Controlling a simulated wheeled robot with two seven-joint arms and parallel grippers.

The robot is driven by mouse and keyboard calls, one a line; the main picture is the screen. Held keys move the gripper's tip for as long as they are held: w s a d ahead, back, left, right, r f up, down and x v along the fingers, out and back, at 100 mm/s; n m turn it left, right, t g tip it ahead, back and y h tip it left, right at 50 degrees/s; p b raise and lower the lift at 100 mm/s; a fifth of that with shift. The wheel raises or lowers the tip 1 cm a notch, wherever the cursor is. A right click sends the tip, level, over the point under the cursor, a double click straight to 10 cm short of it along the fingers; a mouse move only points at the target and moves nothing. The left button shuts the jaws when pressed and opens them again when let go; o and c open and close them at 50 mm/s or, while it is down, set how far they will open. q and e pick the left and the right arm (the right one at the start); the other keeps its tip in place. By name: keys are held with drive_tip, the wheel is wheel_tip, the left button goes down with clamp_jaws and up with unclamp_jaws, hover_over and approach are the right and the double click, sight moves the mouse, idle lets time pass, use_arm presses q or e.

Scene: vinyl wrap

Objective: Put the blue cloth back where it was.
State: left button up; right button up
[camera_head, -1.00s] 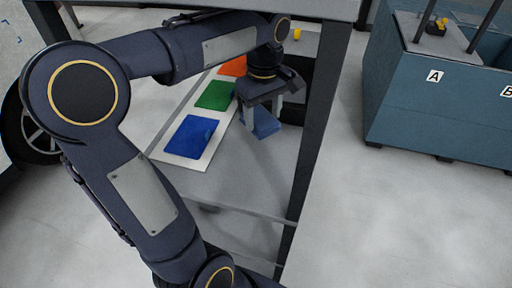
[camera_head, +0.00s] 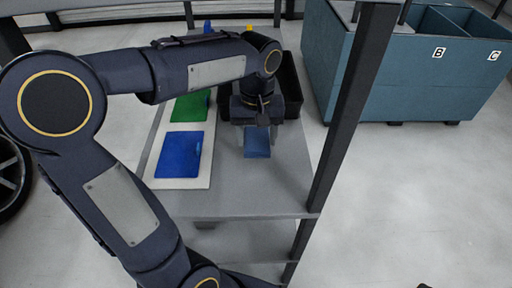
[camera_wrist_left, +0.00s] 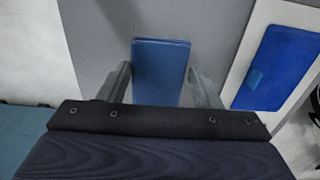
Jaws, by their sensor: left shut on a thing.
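My left gripper (camera_head: 257,140) is shut on the blue cloth (camera_head: 257,150), a small folded-looking blue rectangle, over the grey shelf surface. In the left wrist view the cloth (camera_wrist_left: 160,65) shows between the two fingers (camera_wrist_left: 160,88). I cannot tell whether it touches the surface. A white board (camera_head: 182,183) lies to the left of the gripper. It bears a blue square (camera_head: 177,155) with a small patch at its right edge, and a green square (camera_head: 188,107) behind it. The blue square also shows at right in the left wrist view (camera_wrist_left: 285,65). My right gripper is out of view.
A black bin (camera_head: 291,85) stands just behind the gripper. A dark shelf post (camera_head: 345,130) rises to its right. Small blue (camera_head: 207,27) and yellow (camera_head: 249,28) items show at the back. A teal divided container (camera_head: 400,90) stands beyond the post. Bare grey shelf (camera_head: 240,195) lies in front.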

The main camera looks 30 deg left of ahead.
sight(257, 141)
use_arm(q)
drive_tip(key=shift+f, duration=2)
drive_tip(key=shift+f+b, duration=0.15)
drive_tip(key=shift+b, duration=0.15)
drive_tip(key=o, duration=0.9)
